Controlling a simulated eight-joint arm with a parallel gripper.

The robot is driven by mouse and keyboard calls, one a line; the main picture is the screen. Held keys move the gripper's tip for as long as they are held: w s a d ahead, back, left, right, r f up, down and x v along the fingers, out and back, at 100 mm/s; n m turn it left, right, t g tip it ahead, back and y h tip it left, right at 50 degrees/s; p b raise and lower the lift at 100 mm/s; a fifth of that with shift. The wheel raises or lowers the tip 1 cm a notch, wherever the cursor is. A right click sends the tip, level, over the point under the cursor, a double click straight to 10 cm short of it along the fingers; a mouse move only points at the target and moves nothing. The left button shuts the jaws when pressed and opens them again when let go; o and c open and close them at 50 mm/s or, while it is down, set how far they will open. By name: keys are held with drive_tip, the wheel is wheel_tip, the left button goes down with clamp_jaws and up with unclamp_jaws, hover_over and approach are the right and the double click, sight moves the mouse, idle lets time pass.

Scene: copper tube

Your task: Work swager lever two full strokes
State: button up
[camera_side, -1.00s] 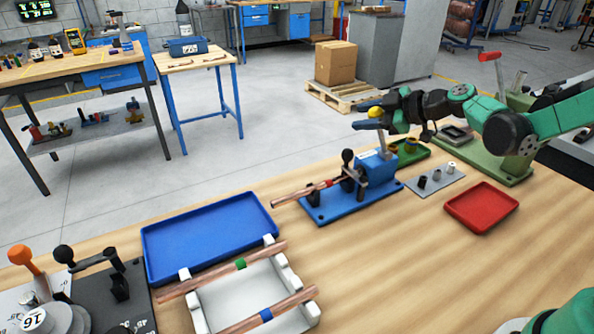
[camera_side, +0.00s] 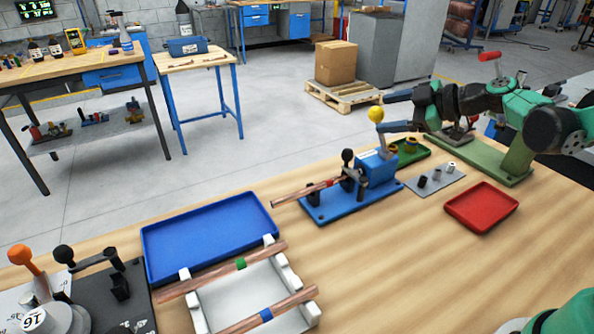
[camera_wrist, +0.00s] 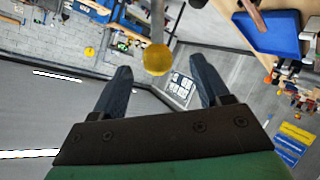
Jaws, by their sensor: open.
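The swager (camera_side: 352,193) is a blue base and block on the bench. Its lever stands near upright with a yellow ball knob (camera_side: 376,114) on top. A copper tube (camera_side: 302,192) with a red band lies clamped in the swager and points left. My gripper (camera_side: 388,112) is open just to the right of the knob, its fingers apart from it in the side view. In the wrist view the knob (camera_wrist: 157,60) shows beyond the two open dark fingertips, roughly centred between them, with nothing held.
A blue tray (camera_side: 208,238) and a white rack (camera_side: 255,295) with banded copper tubes lie to the left. A red tray (camera_side: 481,206), a grey plate with small dies (camera_side: 436,179) and a green tray (camera_side: 412,153) stand near the swager. Bare bench lies in front.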

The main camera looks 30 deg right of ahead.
drive_tip(key=shift+s+r, duration=0.1)
drive_tip(key=shift+s, duration=0.05)
drive_tip(key=shift+r, duration=0.1)
